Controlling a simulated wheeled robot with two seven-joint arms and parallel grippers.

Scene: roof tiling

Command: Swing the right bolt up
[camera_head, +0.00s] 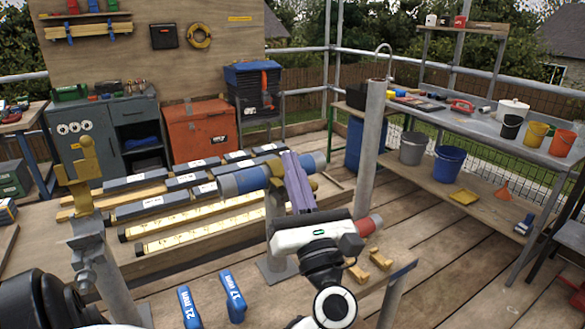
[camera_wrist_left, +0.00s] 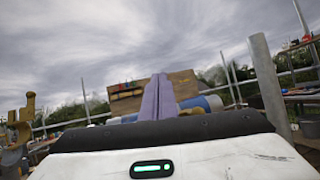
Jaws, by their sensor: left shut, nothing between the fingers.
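My left gripper (camera_head: 291,158) is shut and empty; its long purple fingers point up and away, also in the left wrist view (camera_wrist_left: 158,80). Just behind them in the head view a blue-and-grey pipe (camera_head: 240,183) lies across a post. A brass-yellow clamp part (camera_head: 275,170) shows beside the fingers; the fingers cover part of it. I cannot tell which part is the right bolt or whether the fingers touch it. A second brass-yellow clamp (camera_head: 85,172) stands on a post at the left, with an upright piece on top; it also shows in the left wrist view (camera_wrist_left: 22,118).
Blue tools marked 21 mm (camera_head: 188,306) and 17 mm (camera_head: 232,297) lie at the front. A grey post (camera_head: 371,150) stands close on the right.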

